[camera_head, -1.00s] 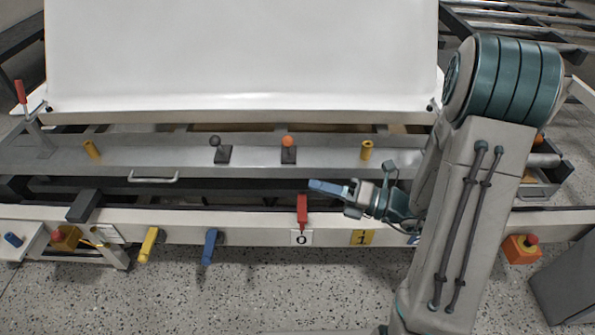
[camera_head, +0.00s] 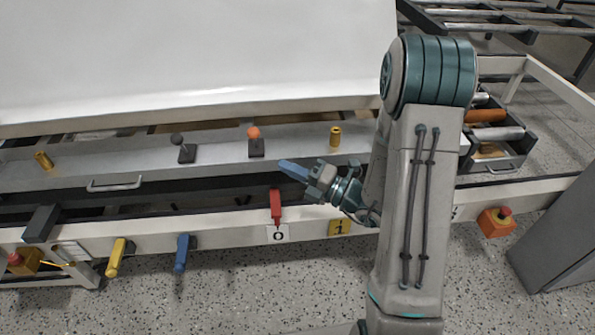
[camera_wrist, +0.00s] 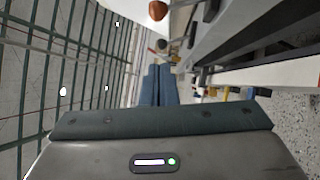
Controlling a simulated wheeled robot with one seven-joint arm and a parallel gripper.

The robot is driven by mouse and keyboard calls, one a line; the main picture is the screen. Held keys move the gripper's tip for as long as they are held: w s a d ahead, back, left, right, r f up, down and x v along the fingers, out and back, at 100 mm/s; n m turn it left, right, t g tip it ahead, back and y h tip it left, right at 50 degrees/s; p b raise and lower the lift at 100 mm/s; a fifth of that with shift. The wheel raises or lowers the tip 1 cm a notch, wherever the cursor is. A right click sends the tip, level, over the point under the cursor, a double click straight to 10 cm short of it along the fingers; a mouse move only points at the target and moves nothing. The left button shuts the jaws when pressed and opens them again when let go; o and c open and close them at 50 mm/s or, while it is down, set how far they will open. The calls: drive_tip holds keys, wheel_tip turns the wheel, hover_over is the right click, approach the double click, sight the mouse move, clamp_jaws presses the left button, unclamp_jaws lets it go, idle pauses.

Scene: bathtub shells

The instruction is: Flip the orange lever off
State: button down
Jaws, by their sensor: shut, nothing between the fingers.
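The orange lever (camera_head: 254,133) has a round orange knob on a short stem in a dark base, on the grey metal rail behind the front beam. It stands roughly upright. My gripper (camera_head: 284,166) is shut and empty, its blue fingers pointing left, just in front of and to the right of the lever, apart from it. In the wrist view the shut fingers (camera_wrist: 158,84) show in the middle, and an orange-brown knob (camera_wrist: 158,11), likely the lever's, is at the top edge.
A grey-knobbed lever (camera_head: 178,139) stands left of the orange one; a yellow post (camera_head: 335,136) stands to its right. A red lever (camera_head: 276,206) hangs on the front beam below, with blue (camera_head: 182,252) and yellow handles (camera_head: 116,257) to its left. A white shell (camera_head: 190,60) rises behind.

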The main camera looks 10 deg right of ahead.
sight(254, 136)
drive_tip(key=w+a+r+b, duration=0.1)
drive_tip(key=w+a+b, duration=0.1)
drive_tip(key=w+a, duration=0.3)
drive_tip(key=shift+w+r, duration=0.35)
drive_tip(key=shift+w, duration=0.7)
drive_tip(key=shift+a+r+p, duration=0.1)
drive_tip(key=shift+r+p, duration=0.05)
drive_tip(key=shift+p, duration=0.15)
